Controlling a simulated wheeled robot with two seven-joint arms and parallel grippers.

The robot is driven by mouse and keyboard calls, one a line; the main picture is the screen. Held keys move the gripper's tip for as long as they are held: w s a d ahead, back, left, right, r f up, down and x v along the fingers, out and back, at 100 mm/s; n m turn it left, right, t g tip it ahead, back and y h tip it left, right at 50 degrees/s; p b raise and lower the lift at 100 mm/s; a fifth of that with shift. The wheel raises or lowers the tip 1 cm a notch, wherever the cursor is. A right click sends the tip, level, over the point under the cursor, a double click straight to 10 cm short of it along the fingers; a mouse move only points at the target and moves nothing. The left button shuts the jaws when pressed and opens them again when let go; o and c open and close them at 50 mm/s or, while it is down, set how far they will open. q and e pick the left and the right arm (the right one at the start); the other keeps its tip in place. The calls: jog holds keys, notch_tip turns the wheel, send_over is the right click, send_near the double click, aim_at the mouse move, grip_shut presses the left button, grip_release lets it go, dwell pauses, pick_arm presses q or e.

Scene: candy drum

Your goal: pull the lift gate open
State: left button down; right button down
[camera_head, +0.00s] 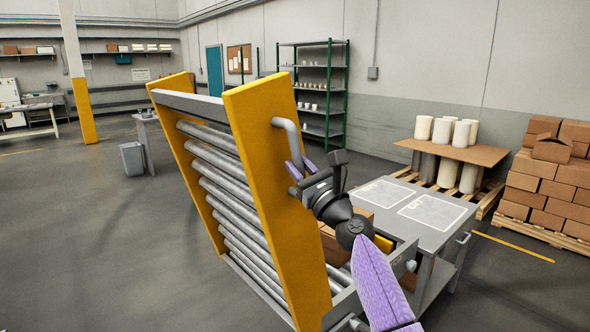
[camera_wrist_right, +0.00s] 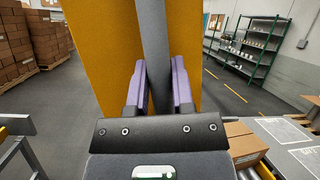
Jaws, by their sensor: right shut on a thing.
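The lift gate (camera_head: 268,165) is a roller section with yellow side rails. It stands steeply tilted up in the head view, its rollers facing left. A grey bar handle (camera_head: 289,135) is fixed to its near yellow rail. My right gripper (camera_head: 296,171) is at the lower part of this handle. In the right wrist view, the purple fingers of my right gripper (camera_wrist_right: 159,82) are closed on both sides of the grey handle (camera_wrist_right: 155,45), with the yellow rail (camera_wrist_right: 100,45) right behind. My left gripper is not in view.
A grey table (camera_head: 432,228) with two marked panels stands right of the gate. A pallet with white drums (camera_head: 461,134) and stacked cartons (camera_head: 548,185) are farther right. The floor left of the gate is clear.

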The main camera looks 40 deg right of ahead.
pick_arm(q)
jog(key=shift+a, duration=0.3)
pick_arm(e)
jog(key=shift+f, duration=0.2)
jog(key=c, duration=0.7)
grip_release()
jog(key=shift+c, duration=0.2)
jog(key=shift+o, duration=1.2)
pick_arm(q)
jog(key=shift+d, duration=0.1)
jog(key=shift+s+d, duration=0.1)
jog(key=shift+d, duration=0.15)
pick_arm(e)
jog(key=shift+r, duration=0.1)
jog(key=shift+s+f, duration=0.25)
jog(key=shift+s, duration=0.1)
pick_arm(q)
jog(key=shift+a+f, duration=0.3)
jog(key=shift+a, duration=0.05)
pick_arm(e)
jog(key=v, duration=0.9)
jog(key=shift+s+r, duration=0.1)
